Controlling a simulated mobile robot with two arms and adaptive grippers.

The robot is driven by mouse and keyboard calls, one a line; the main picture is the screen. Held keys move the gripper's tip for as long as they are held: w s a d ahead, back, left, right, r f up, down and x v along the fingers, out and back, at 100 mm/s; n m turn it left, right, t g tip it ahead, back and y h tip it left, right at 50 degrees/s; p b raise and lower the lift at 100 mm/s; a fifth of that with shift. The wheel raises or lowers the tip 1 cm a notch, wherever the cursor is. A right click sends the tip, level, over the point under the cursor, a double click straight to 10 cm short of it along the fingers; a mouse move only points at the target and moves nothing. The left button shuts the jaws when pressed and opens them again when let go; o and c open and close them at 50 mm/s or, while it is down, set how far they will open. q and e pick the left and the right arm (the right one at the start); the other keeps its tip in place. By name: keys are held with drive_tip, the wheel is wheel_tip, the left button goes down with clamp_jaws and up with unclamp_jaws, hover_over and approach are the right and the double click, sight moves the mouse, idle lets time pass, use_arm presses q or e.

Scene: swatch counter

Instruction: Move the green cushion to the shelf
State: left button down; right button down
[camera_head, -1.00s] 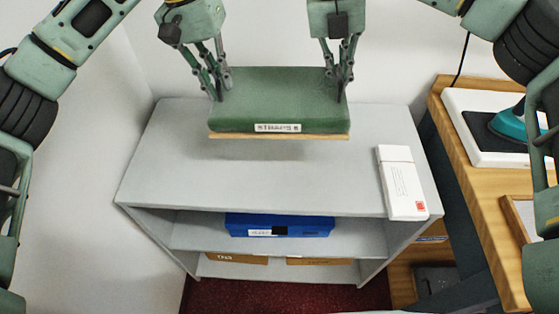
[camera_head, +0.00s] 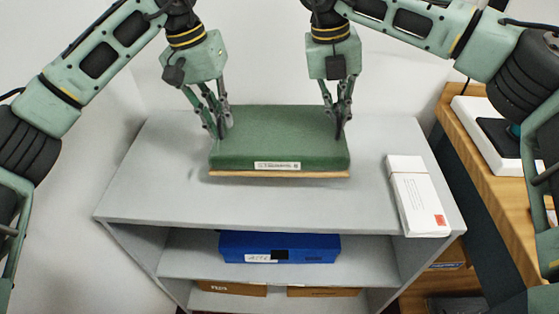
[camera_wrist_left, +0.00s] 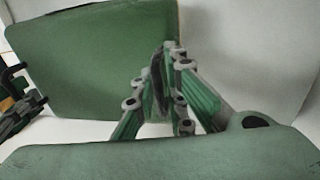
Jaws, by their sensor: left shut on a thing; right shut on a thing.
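The green cushion (camera_head: 280,137) has a thin wooden base and a white label on its front edge. It is level, at or just above the top of the grey shelf (camera_head: 150,185); I cannot tell whether it touches. My left gripper (camera_head: 220,132) is shut on its left side and my right gripper (camera_head: 340,132) on its right side. In the left wrist view the cushion (camera_wrist_left: 90,60) fills the upper left, with the left gripper's fingers (camera_wrist_left: 165,85) at its edge. The cushion's underside is hidden.
A white box (camera_head: 416,195) lies on the shelf top at the right. A blue box (camera_head: 300,247) sits on the level below, with brown boxes (camera_head: 322,291) under it. A wooden table (camera_head: 480,160) stands to the right. The shelf top is clear in front and left of the cushion.

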sight(225, 130)
use_arm(q)
drive_tip(key=shift+d, duration=0.25)
use_arm(e)
drive_tip(key=shift+a+f, duration=0.15)
drive_tip(key=shift+a, duration=0.05)
